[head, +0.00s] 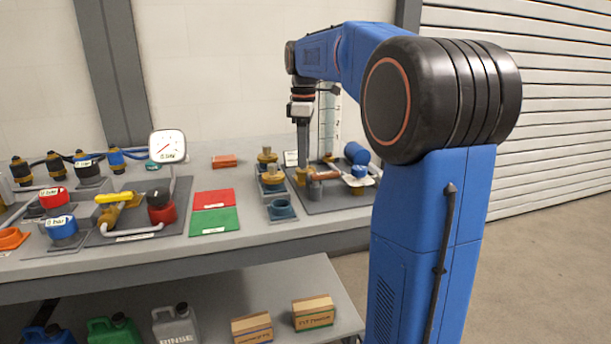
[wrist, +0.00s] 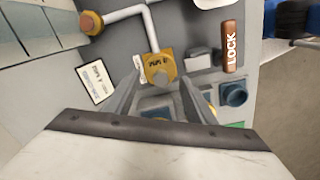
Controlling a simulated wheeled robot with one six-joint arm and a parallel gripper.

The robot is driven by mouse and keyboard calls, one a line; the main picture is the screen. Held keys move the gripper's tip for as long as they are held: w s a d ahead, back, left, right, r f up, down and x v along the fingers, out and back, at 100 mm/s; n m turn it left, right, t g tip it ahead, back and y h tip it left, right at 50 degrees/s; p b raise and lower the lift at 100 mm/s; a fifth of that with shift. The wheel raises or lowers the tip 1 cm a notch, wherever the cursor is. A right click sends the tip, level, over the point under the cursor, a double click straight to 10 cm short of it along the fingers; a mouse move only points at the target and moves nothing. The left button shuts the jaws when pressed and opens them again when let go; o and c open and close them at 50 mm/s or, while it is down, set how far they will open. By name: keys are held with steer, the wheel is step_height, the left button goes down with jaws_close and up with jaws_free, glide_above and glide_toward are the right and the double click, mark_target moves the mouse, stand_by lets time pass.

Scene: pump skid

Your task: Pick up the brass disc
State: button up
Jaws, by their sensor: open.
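I cannot single out a flat brass disc for certain. A brass-yellow block (wrist: 160,66) with dark marking and a grey knob sits on a white pipe in the wrist view, just beyond my fingertips. In the head view, brass-coloured pieces (head: 267,155) stand in a grey holder left of my gripper, another (head: 272,176) in front of them. My gripper (head: 303,160) points down over the right part of the bench. In the wrist view my gripper (wrist: 160,88) has its fingers apart with nothing held; the blue holder parts below are partly hidden.
A brown LOCK handle (wrist: 231,46) and a blue cup (wrist: 234,94) lie close to the right finger. Red (head: 213,199) and green (head: 214,221) mats lie to the left. A pipe with a gauge (head: 167,146) stands farther left. A blue cylinder (head: 356,153) is at the right.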

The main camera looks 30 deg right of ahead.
steer(key=shift+f, duration=1.8)
steer(key=shift+w, duration=0.1)
steer(key=c, duration=0.8)
steer(key=shift+r, duration=0.15)
step_height(320, 180, up, 18)
